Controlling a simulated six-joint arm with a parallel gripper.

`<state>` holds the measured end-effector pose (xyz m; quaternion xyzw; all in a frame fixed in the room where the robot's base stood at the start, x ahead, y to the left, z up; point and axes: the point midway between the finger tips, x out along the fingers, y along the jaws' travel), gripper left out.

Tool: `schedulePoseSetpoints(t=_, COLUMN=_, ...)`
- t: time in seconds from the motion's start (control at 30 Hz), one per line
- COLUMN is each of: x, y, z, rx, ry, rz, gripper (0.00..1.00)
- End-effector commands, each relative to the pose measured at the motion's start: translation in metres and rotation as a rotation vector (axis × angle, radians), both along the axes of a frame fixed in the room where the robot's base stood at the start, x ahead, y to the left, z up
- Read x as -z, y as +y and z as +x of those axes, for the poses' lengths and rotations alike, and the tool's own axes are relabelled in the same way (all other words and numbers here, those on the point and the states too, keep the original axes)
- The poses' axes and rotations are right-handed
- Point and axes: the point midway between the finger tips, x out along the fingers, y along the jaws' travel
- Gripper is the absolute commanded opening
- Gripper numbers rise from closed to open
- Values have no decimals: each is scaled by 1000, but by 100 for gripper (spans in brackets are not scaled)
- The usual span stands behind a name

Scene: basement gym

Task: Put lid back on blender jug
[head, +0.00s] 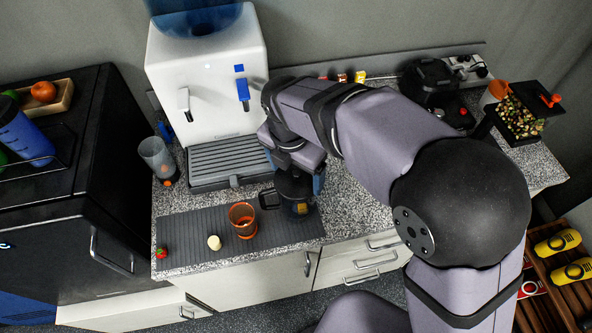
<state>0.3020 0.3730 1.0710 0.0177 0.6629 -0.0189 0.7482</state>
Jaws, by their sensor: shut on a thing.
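A dark jug (294,203) with a handle on its left and an orange-yellow mark low on its front stands on the grey ribbed mat, near the mat's right end. It looks like the blender jug. My gripper (293,176) is right above it, pointing down, with a blue finger showing on the right side. The gripper is shut on a dark thing, apparently the lid, mostly hidden by the gripper and wrist. I cannot tell whether the lid touches the jug rim.
An orange glass (242,220) stands just left of the jug. A pale round piece (214,242) and a strawberry (161,253) lie on the mat (190,232). Speckled counter (365,210) is free to the right.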

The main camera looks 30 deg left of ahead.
Motion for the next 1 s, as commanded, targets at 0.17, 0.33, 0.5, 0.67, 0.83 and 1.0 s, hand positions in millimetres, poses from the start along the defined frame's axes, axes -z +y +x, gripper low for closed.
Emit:
schedulePoseSetpoints(t=0.17, x=-1, y=0, z=0, rx=0, ry=0, rz=0, gripper=59)
schedulePoseSetpoints(t=0.33, x=-1, y=0, z=0, rx=0, ry=0, rz=0, gripper=59)
schedulePoseSetpoints(t=0.5, x=0, y=0, z=0, rx=0, ry=0, rz=0, gripper=59)
schedulePoseSetpoints(t=0.67, x=0, y=0, z=0, rx=0, ry=0, rz=0, gripper=59)
schedulePoseSetpoints(t=0.83, x=0, y=0, z=0, rx=0, ry=0, rz=0, gripper=59)
schedulePoseSetpoints(t=1.0, x=0, y=0, z=0, rx=0, ry=0, rz=1, gripper=100)
